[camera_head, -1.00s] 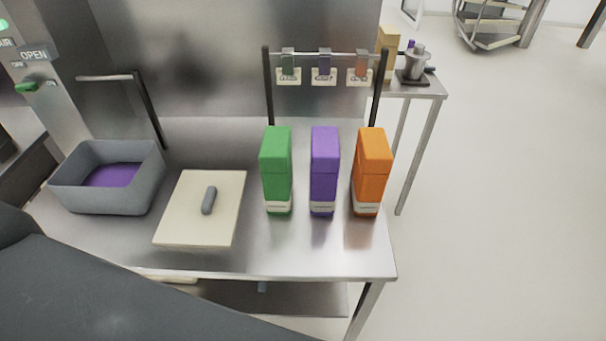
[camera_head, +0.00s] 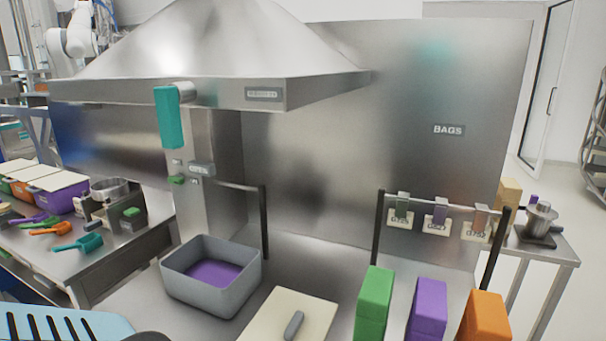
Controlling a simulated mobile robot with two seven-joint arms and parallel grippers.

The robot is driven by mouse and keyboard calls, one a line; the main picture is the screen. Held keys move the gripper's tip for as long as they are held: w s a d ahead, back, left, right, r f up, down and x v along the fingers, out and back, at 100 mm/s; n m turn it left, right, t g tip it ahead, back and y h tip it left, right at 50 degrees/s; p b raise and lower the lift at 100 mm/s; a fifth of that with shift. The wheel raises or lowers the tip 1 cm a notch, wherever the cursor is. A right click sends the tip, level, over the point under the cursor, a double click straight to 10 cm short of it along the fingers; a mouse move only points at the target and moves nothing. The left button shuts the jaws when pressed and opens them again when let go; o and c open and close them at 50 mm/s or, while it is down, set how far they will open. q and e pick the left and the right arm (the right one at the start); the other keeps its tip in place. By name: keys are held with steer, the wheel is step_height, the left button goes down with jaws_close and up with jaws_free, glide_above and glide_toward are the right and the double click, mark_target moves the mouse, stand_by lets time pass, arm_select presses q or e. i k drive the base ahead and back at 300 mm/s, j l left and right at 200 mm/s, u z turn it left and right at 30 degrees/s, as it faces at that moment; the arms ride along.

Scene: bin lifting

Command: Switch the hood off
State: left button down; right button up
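The hood (camera_head: 200,75) is a large metal canopy over the steel bench. A teal lever or handle (camera_head: 168,117) hangs down from its front edge on a grey pivot. Below it, a metal post (camera_head: 205,225) carries a small panel with a grey label plate (camera_head: 201,168) and a green switch-like part (camera_head: 176,180). The small lettering is too blurred to read, and I cannot tell whether the hood is on or off. Neither of my grippers shows in this view.
On the bench stand a grey bin (camera_head: 212,300) with purple contents, a pale board (camera_head: 285,318) and green (camera_head: 375,295), purple (camera_head: 430,302) and orange (camera_head: 486,312) packages. A side table (camera_head: 60,262) with scoops is left. A light blue slotted object (camera_head: 65,322) fills the lower left corner.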

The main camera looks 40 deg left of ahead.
mark_target(178, 179)
steer(key=u, duration=2.1)
